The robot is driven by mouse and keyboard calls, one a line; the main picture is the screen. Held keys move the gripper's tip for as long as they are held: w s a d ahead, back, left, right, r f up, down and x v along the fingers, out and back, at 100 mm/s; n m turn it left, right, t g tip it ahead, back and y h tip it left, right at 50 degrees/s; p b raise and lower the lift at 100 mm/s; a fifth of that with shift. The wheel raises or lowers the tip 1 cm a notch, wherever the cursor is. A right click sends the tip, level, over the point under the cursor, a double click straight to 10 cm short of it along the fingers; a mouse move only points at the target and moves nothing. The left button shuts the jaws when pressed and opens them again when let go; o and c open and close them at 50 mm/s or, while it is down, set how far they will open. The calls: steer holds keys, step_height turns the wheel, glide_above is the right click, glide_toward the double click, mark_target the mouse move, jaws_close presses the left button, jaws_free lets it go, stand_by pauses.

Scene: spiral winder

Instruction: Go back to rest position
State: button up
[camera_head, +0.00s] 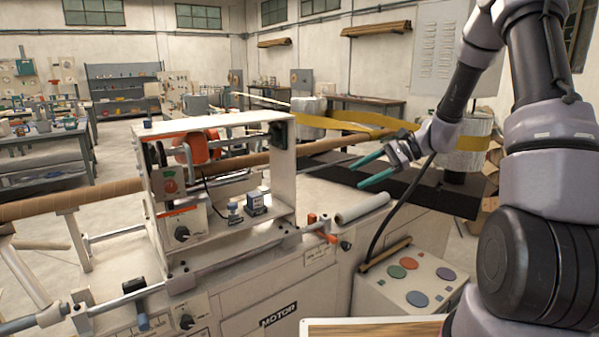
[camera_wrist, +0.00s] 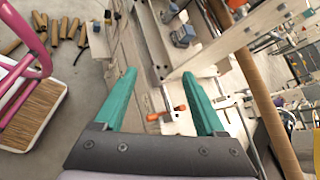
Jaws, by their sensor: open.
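My gripper (camera_head: 370,172) has two teal fingers and is open and empty. In the head view it hangs in the air right of the winder frame, above the dark mat and the grey-white roll. In the wrist view the open fingers (camera_wrist: 160,90) point at the machine below, with an orange-handled clamp (camera_wrist: 165,115) seen between them. My arm comes in from the right side of the head view. Nothing is held between the fingers.
The spiral winder (camera_head: 225,124) fills the centre left, with a long brown tube (camera_head: 85,198) through it. A button box (camera_head: 412,281) stands at the lower right. A yellow band (camera_head: 340,122) runs behind my gripper to a wrapped roll (camera_head: 476,142). Workbenches stand farther back.

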steer(key=s+d+r+n+t+h, duration=0.3)
steer(key=s+r+n+h, duration=0.1)
steer(key=s+r, duration=0.6)
steer(key=s+d+r+n+t+h, duration=0.3)
steer(key=s+r+h, duration=0.3)
steer(key=s+r, duration=0.4)
steer(key=s+d+n, duration=0.1)
steer(key=s, duration=0.2)
steer(key=shift+s+r+n+t, duration=0.3)
steer(key=shift+r, duration=0.1)
